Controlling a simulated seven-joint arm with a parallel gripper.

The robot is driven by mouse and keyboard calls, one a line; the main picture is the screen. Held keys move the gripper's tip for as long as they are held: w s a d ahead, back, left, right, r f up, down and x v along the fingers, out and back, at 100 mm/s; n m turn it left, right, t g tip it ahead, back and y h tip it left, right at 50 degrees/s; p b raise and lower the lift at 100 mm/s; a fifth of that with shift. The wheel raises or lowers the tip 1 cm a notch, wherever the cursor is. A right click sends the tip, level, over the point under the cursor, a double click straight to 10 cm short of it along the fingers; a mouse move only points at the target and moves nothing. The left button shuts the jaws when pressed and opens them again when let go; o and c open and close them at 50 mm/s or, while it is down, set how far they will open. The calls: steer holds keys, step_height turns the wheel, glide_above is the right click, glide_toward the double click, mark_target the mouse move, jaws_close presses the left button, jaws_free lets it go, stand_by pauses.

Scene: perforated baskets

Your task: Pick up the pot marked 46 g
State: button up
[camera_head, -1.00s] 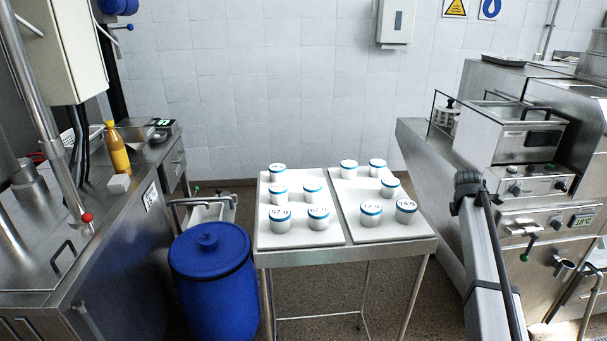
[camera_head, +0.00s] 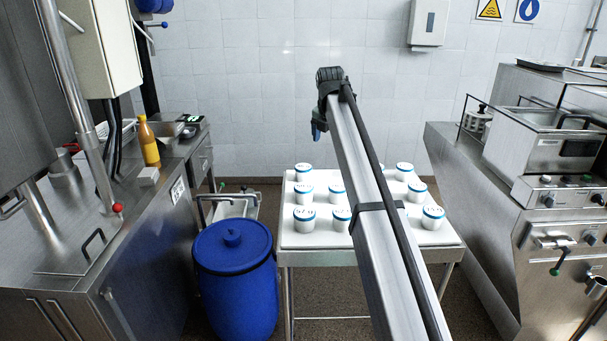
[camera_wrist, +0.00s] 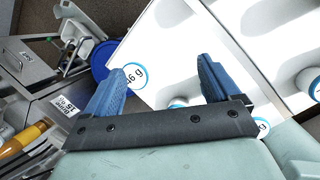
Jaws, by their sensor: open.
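A white pot with a blue-rimmed lid whose label seems to read 46 g (camera_wrist: 135,75) shows in the wrist view, beside the left fingertip and partly covered by that finger. In the head view, I cannot tell which pot it is, as the labels are too small. My gripper (camera_wrist: 164,68) is open with two blue fingers and nothing between them but the white tray surface (camera_wrist: 160,28). In the head view, my gripper (camera_head: 318,131) is at the arm's end, appearing above the tray table; a blue fingertip points down. My arm hides some pots.
Several similar pots stand on the trays, such as a front left one (camera_head: 304,219) and a front right one (camera_head: 433,219). A blue barrel (camera_head: 234,262) stands left of the table. A steel counter (camera_head: 150,235) is at left, machinery (camera_head: 555,160) at right.

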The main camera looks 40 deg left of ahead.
steer(key=r+n, duration=0.1)
steer(key=r, duration=0.1)
glide_above(304, 167)
steer(key=s+d, duration=0.2)
steer(key=d, duration=0.1)
steer(key=shift+g, duration=0.3)
steer(key=x, duration=1.4)
steer(key=shift+s+a+f, duration=0.15)
steer(key=shift+s+a, duration=0.1)
steer(key=shift+s, duration=0.15)
steer(key=shift+c, duration=0.3)
steer(key=c, duration=1.1)
